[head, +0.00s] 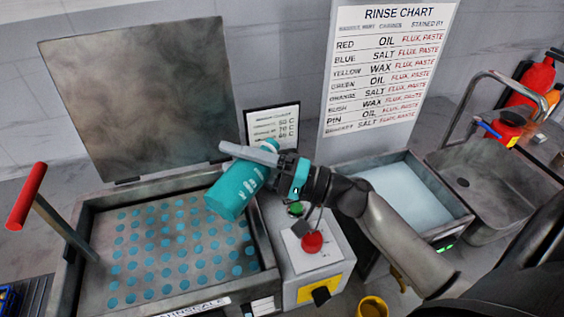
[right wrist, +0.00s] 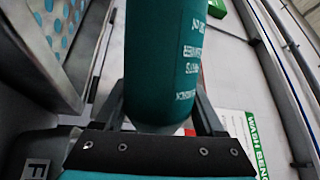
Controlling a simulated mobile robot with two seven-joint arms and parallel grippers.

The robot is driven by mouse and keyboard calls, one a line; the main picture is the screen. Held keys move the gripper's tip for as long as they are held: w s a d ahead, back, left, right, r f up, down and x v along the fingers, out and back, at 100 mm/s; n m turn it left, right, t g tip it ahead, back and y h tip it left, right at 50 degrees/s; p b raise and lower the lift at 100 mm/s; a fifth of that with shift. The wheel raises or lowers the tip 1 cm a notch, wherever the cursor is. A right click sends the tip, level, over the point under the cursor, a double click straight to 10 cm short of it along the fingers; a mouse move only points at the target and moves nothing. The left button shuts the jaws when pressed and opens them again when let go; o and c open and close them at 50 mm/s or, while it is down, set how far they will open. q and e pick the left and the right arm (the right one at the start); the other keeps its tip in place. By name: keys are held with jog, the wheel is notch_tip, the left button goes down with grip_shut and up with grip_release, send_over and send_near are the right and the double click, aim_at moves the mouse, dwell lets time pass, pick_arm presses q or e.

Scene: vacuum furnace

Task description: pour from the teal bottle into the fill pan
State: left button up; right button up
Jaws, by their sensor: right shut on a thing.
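The teal bottle (head: 237,190) with white lettering is held in my right gripper (head: 246,157), tilted, its lower end pointing down and left over the right side of a wide metal basin (head: 262,247). In the right wrist view the bottle (right wrist: 160,70) stands between the two fingers, a rounded end close to the palm. The basin holds a plate with rows of teal round spots; I take it as the fill pan, though its label is only partly readable. No stream from the bottle is visible. My left gripper is out of view.
A raised metal lid (head: 140,95) stands behind the basin. A red-handled lever (head: 27,195) rises at its left. A control box with a red button (head: 312,242) sits right of it. Farther right are a liquid-filled tank (head: 405,195) and a sink (head: 495,180).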

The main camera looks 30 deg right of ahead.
dwell(0.3)
jog(key=shift+s+a+r+n+g+p, duration=0.3)
jog(key=shift+a+r+n+p, duration=0.25)
jog(key=shift+n+p, duration=0.5)
jog(key=shift+f+n+b, duration=0.5)
jog(key=shift+n+b, duration=0.1)
jog(key=shift+n, duration=0.05)
jog(key=shift+f+n+g+b, duration=0.15)
jog(key=shift+n+g+b, duration=0.15)
jog(key=shift+w+d+r+n+g+h, duration=0.1)
jog(key=shift+d+r+n+g+h, duration=0.15)
jog(key=shift+r+n, duration=0.4)
jog(key=shift+f+n, duration=0.15)
jog(key=shift+n, duration=0.1)
